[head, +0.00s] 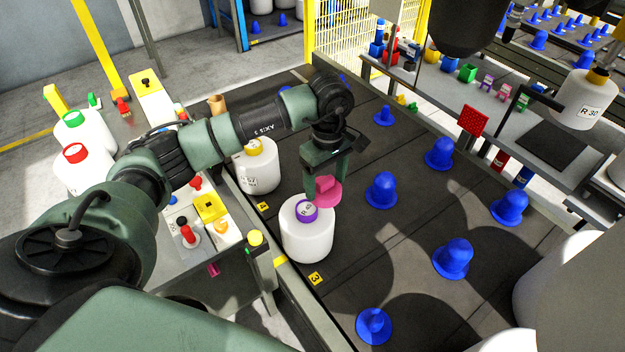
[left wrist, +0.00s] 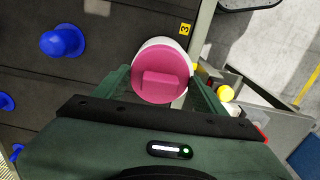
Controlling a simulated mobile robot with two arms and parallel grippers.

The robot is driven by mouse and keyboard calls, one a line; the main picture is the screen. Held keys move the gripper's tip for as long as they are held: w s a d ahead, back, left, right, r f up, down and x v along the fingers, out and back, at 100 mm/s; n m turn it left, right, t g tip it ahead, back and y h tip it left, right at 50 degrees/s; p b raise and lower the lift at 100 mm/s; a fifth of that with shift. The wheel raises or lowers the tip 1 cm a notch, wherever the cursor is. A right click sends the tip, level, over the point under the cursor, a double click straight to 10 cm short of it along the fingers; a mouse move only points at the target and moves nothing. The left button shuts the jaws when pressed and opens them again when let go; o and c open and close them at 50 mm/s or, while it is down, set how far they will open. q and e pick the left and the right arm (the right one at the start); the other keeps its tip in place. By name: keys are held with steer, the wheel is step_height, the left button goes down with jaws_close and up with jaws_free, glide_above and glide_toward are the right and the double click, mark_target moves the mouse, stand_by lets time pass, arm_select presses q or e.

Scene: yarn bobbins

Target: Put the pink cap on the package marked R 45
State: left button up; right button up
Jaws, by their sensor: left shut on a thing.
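My left gripper (head: 325,192) is shut on the pink cap (head: 328,192), a round disc with a raised bar on top. The cap is held by the upper right edge of a white package (head: 306,240) with a purple core top. The mark on this package is too small to read. In the left wrist view, the pink cap (left wrist: 160,80) sits between the fingers and hides most of the white package (left wrist: 160,42) below. I cannot tell whether cap and package touch. My right gripper is not in view.
Another white package (head: 259,172) with a yellow top stands behind, its label not clearly readable. Several blue pegs, one nearby (head: 381,190), stand on the dark conveyor (head: 350,262). A package marked R 30 (head: 579,108) stands at the right. A control box (head: 211,208) is at the left.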

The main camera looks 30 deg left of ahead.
arm_select(q)
steer(key=a+f+n, duration=0.5)
steer(key=a, duration=0.1)
steer(key=shift+w, duration=0.2)
step_height(320, 180, down, 3)
steer(key=b, duration=0.3)
steer(key=shift+f, duration=0.1)
steer(key=shift+d, duration=0.1)
